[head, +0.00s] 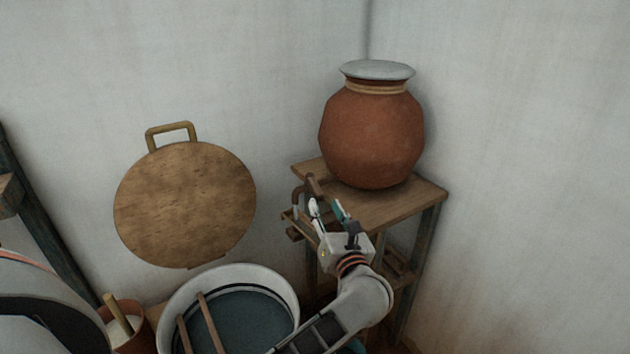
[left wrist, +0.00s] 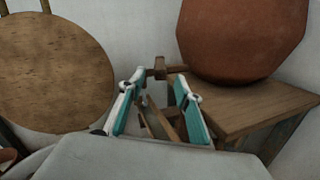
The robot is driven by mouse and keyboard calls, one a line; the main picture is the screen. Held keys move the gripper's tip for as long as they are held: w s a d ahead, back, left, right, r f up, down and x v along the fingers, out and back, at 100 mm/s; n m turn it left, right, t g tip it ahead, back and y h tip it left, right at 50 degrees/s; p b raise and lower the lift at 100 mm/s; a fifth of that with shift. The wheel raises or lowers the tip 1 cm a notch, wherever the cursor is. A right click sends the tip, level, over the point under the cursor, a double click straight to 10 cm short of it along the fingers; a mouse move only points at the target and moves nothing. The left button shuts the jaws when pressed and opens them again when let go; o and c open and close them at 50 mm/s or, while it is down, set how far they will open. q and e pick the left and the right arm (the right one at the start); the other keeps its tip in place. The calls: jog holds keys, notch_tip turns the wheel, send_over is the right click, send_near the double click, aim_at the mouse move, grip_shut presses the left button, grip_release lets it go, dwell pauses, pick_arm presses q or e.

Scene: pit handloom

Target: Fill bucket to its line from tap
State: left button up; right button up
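A brown tap-like fitting (head: 313,184) with a curved spout sticks out at the left edge of a wooden stand, below a clay pot (head: 372,135). My left gripper (head: 328,206) is just in front of it with its fingers apart and nothing held. In the left wrist view the brown fitting (left wrist: 159,70) shows beyond and between the fingertips (left wrist: 158,88); I cannot tell whether they touch it. A round white-rimmed tub (head: 285,283) with dark blue-green contents stands low in front. I cannot make out a bucket or a fill line for certain. My right gripper is out of view.
The stand (head: 405,205) fills the corner, with a lower shelf. Two wooden sticks (head: 208,322) lie across the tub. A brown pot (head: 140,335) with a stick stands left of it. A round wooden board (head: 185,205) is against the wall. Floor at right looks clear.

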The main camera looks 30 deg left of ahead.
aim_at(318, 194)
pick_arm(q)
jog(key=shift+w+f, duration=0.2)
jog(key=shift+w+a+f+n, duration=0.1)
jog(key=shift+w+a+n, duration=0.1)
jog(key=shift+a+n, duration=0.1)
jog(key=p+x, duration=0.1)
jog(key=x, duration=0.6)
jog(key=shift+f, duration=0.2)
grip_shut()
